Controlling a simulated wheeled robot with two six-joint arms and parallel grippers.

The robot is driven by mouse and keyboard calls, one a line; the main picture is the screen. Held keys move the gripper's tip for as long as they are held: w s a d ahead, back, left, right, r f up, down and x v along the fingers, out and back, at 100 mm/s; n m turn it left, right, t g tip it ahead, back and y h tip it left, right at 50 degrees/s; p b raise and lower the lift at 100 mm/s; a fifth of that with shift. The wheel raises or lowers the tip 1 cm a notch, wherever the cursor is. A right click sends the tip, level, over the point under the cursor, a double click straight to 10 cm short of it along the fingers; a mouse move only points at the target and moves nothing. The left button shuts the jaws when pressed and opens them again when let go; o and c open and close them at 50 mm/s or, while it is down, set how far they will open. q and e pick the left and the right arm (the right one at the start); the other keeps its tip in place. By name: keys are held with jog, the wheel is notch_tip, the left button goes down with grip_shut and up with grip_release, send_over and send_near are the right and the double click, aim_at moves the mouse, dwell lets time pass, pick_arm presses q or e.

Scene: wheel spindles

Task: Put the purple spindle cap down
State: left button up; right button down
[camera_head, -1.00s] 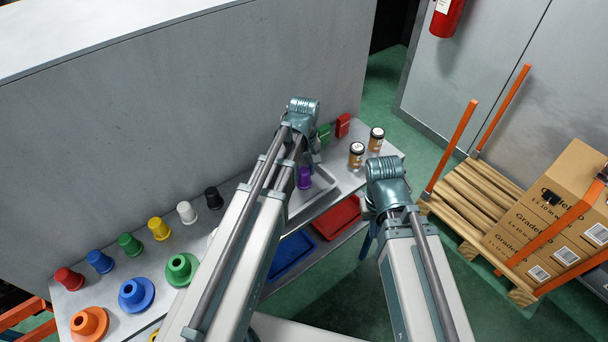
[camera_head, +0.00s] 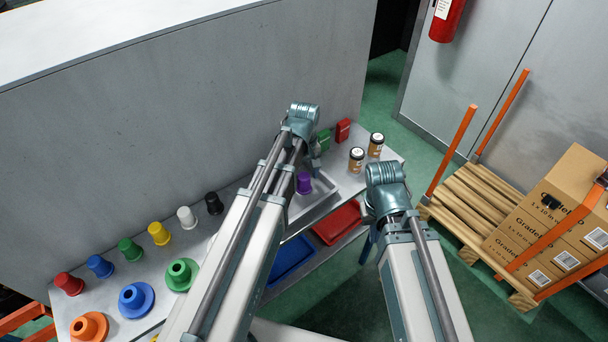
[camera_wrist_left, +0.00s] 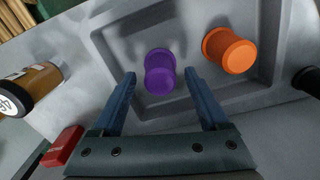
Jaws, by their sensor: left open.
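The purple spindle cap (camera_head: 304,182) stands in the grey tray (camera_head: 318,202) on the table. In the left wrist view the cap (camera_wrist_left: 159,72) sits on the tray floor, in front of and between the two blue fingers. My left gripper (camera_wrist_left: 166,90) is open and the cap is not clamped by it. In the head view the left gripper (camera_head: 316,158) is partly hidden by its own arm. My right gripper (camera_head: 368,232) hangs at the table's right front edge, mostly hidden behind its wrist, so its jaws cannot be judged.
An orange cap (camera_wrist_left: 230,52) stands in the same tray beside the purple one. Two brown-labelled jars (camera_head: 356,160) and green and red boxes (camera_head: 343,130) stand at the table's far end. Coloured caps and spindles, including a blue spindle (camera_head: 136,298), line the left. Red (camera_head: 338,222) and blue trays lie lower.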

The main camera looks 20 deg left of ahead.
aim_at(304, 176)
pick_arm(q)
notch_tip(304, 176, up, 12)
jog(key=p, duration=1.2)
jog(key=s+d+m+y, duration=0.1)
jog(key=s+d+m, duration=0.9)
jog(key=s+m, duration=0.2)
jog(key=s, duration=0.2)
jog(key=shift+s+d, duration=0.25)
jog(key=shift+s, duration=0.05)
jog(key=shift+f+b, duration=0.1)
jog(key=shift+b, duration=0.25)
